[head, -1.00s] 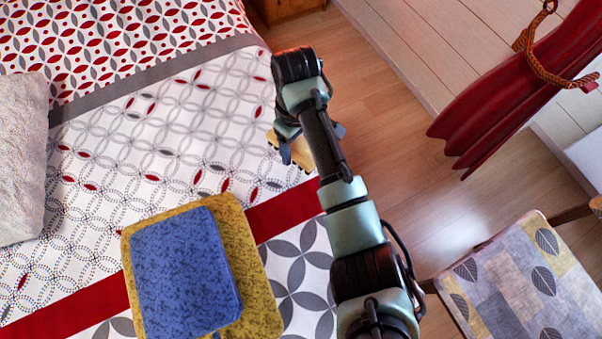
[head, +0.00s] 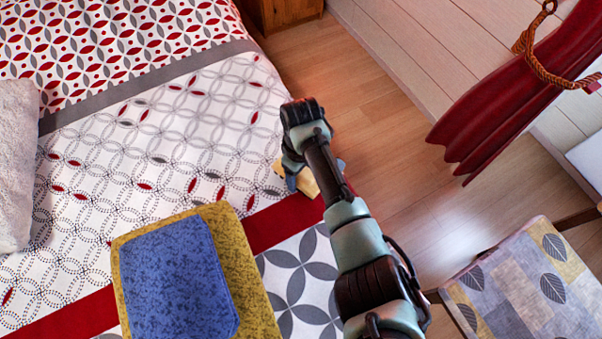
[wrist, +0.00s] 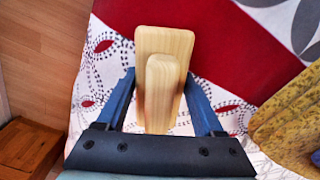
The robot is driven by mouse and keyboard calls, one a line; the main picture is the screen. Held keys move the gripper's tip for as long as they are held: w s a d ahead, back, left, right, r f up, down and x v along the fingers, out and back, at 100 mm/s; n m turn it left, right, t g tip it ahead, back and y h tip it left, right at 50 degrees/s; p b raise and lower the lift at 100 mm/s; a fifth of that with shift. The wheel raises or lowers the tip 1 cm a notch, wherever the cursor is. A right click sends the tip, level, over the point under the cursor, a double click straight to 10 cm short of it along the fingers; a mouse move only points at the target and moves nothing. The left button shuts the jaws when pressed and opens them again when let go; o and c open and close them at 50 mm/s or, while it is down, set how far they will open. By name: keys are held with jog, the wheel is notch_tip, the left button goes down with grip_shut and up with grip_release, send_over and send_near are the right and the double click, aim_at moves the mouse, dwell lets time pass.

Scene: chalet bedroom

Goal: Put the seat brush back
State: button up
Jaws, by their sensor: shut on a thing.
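The seat brush (wrist: 176,42) is a pale wooden brush with a raised, rounded grip along its back. My gripper (wrist: 162,98) is shut on it, with one blue finger on each side in the wrist view. In the head view my gripper (head: 304,181) is over the bed's right edge, beyond the cushions, and part of the pale brush (head: 310,185) shows beside the fingers. The brush's underside is hidden in the wrist view. I cannot tell how high it is above the bedcover.
A blue cushion (head: 180,280) lies on a mustard cushion (head: 257,290) on the bed (head: 150,130). A chair with a leaf-pattern seat (head: 520,285) stands at lower right. A red curtain (head: 500,105) hangs at right. Wooden floor (head: 390,130) lies between bed and wall.

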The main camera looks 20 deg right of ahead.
jog(key=shift+f, duration=0.1)
jog(key=o, duration=1.4)
jog(key=shift+o, duration=0.2)
